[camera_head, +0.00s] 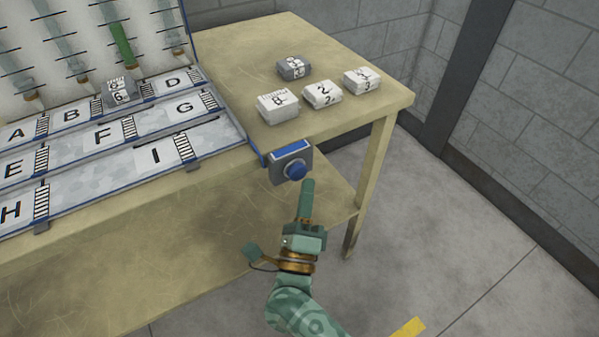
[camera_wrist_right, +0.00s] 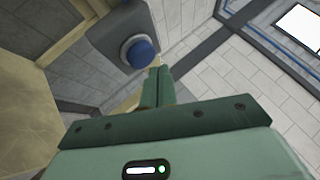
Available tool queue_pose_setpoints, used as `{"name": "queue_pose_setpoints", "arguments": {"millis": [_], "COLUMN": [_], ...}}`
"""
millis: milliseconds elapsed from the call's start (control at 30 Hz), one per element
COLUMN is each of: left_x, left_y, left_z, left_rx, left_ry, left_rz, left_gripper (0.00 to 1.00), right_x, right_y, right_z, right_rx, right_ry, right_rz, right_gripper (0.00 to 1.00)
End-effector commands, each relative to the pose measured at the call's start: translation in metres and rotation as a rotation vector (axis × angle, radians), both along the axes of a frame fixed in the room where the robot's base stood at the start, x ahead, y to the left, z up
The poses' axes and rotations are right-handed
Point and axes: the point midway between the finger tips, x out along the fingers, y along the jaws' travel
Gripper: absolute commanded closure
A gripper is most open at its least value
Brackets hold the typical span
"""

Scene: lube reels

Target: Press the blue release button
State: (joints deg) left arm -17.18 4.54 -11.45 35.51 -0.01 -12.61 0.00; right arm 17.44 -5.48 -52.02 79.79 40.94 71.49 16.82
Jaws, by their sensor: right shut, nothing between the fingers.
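The blue release button (camera_head: 295,169) is a round knob on a grey box (camera_head: 278,173) at the table's front edge, by the right end of the lettered tray. In the right wrist view the blue button (camera_wrist_right: 139,53) sits on the grey box (camera_wrist_right: 110,35), just beyond my fingertips. My right gripper (camera_head: 306,184) is shut and empty. Its tips point up at the button from just below and in front of it. They look very close; I cannot tell whether they touch. My left gripper is not in view.
A blue-edged tray (camera_head: 227,146) with lettered compartments covers the table's left side; a small labelled block (camera_head: 118,92) sits in it. A dark block (camera_head: 293,68) and three white blocks (camera_head: 322,94) lie on the wooden table (camera_head: 240,60). Open floor (camera_head: 450,220) is at the right.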

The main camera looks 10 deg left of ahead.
Motion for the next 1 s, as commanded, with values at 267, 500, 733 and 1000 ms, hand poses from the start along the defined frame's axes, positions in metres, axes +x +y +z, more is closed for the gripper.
{"name": "queue_pose_setpoints", "arguments": {"millis": [267, 500, 733, 1000], "left_x": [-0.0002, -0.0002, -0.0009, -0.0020], "left_y": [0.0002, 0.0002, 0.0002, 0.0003], "left_z": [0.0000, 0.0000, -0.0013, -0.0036], "left_rx": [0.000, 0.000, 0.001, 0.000], "left_ry": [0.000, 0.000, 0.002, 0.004], "left_rz": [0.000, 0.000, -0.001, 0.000], "left_gripper": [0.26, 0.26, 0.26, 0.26], "right_x": [0.0000, 0.0000, 0.0019, 0.0070], "right_y": [0.0000, 0.0000, 0.0015, 0.0050], "right_z": [0.0000, 0.0000, -0.0003, 0.0004], "right_rx": [0.000, 0.000, 0.001, 0.000], "right_ry": [0.000, 0.000, 0.000, 0.000], "right_rz": [0.000, 0.000, 0.000, 0.000], "right_gripper": [1.00, 1.00, 1.00, 1.00]}}
